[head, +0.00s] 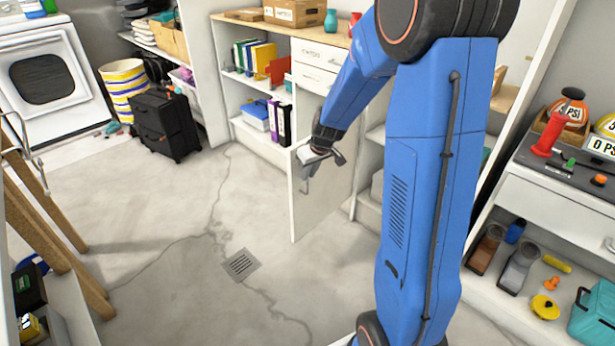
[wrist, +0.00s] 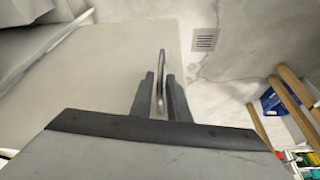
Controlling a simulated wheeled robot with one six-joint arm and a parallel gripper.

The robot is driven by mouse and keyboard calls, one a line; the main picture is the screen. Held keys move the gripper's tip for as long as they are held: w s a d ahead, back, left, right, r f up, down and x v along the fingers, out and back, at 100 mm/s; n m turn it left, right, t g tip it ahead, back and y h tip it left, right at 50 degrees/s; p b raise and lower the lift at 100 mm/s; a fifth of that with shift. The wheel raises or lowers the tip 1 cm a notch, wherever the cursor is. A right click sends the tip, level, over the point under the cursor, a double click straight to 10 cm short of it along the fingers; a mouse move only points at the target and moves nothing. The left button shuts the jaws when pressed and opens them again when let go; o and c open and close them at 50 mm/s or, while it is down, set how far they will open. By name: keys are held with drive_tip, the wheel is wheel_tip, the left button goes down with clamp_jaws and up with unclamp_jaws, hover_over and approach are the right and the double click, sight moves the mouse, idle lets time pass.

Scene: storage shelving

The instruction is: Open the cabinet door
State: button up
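The cabinet door (head: 316,205) is a plain pale panel below the drawers of the back shelving unit. It stands swung well out from the cabinet into the room. In the wrist view the door (wrist: 105,75) fills the left middle. Its metal handle (wrist: 162,62) rises between the two dark fingers of my gripper (wrist: 161,95). The fingers are close together on either side of the handle and appear shut on it. In the head view my gripper (head: 310,168) is at the door's upper outer edge. My blue arm hides part of the cabinet.
Pale drawers (head: 318,55) sit above the door. Open shelves with binders (head: 283,122) stand to its left. A black case (head: 165,125) and a washing machine (head: 48,78) are farther left. The floor around the drain (head: 240,264) is clear.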

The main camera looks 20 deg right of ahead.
drive_tip(key=v, duration=1.4)
drive_tip(key=shift+r, duration=0.35)
drive_tip(key=shift+s, duration=0.2)
drive_tip(key=s+a+r+m, duration=0.1)
drive_tip(key=s+a, duration=0.3)
drive_tip(key=s, duration=1.1)
drive_tip(key=s+a+r, duration=0.3)
drive_tip(key=s+a, duration=0.1)
drive_tip(key=s, duration=1.1)
drive_tip(key=shift+s+a+m+h, duration=0.2)
drive_tip(key=shift+s+m+h, duration=0.05)
drive_tip(key=shift+m+h, duration=0.15)
